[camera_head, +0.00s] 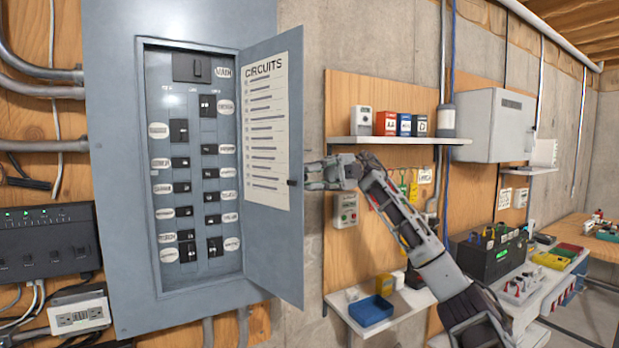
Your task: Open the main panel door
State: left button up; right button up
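The main panel (115,180) is a tall grey-blue metal box on the left of the head view. Its door (277,250) stands open, swung out to the right, with a white CIRCUITS list (267,130) on its inner face. Rows of black breakers (183,185) with white labels show inside the box. My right gripper (308,177) is at the door's free right edge, beside a small dark latch (292,182). Its fingers are partly hidden behind the door edge, so I cannot tell whether they are shut or touching it. My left gripper is not in view.
Right of the door, an upper shelf (400,140) holds small coloured boxes, and a lower shelf (390,310) holds a blue bin (371,310). A grey wall cabinet (490,125) hangs farther right. A black device (45,243) and conduits flank the panel's left.

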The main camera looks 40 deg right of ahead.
jog(key=shift+o, duration=1.3)
jog(key=shift+d, duration=0.15)
jog(key=w+d, duration=0.1)
jog(key=d, duration=1)
jog(key=shift+d, duration=0.3)
